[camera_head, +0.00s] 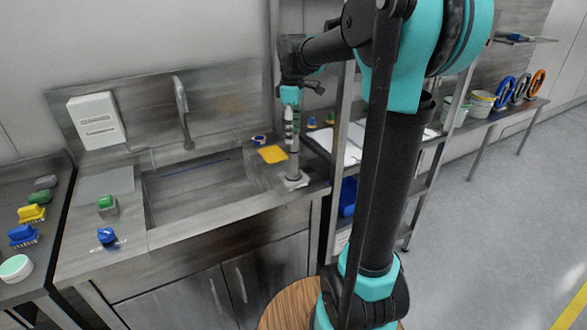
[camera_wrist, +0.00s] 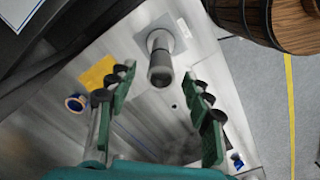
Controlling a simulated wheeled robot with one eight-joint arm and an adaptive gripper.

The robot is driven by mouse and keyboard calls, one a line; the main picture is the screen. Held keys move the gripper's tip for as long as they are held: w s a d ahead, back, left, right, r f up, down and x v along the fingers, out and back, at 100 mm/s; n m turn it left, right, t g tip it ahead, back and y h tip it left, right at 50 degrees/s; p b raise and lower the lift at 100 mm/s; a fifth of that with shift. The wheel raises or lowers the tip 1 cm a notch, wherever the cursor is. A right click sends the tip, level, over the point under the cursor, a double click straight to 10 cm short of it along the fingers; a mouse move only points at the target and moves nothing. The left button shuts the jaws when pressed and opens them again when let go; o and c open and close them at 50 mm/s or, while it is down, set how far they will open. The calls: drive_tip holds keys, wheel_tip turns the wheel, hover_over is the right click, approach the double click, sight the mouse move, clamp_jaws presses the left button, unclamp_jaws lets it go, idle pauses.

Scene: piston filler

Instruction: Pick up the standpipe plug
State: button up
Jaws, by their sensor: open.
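The standpipe plug looks to be a grey upright tube with a darker top end (camera_wrist: 160,66). In the wrist view it rises from a light square base, and its top shows between my open fingertips. In the head view the tube (camera_head: 294,163) stands on the right deck of the steel sink. My gripper (camera_head: 289,122) points down above it, seen from the side. In the wrist view my gripper (camera_wrist: 159,74) has green fingers with dark pads, apart, with gaps to the tube on both sides. I cannot tell how far below the tips the tube's top lies.
A yellow cloth (camera_head: 273,154) and a blue tape roll (camera_head: 258,140) lie left of the tube. The sink basin (camera_head: 190,190) is further left. A shelf rack (camera_head: 338,190) stands close on the right. A wooden barrel (camera_wrist: 270,22) shows in the wrist view.

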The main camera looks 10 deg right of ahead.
sight(294, 146)
drive_tip(key=shift+s+d+f, duration=0.1)
drive_tip(key=shift+f, duration=2.75)
drive_tip(key=shift+c, duration=0.6)
clamp_jaws()
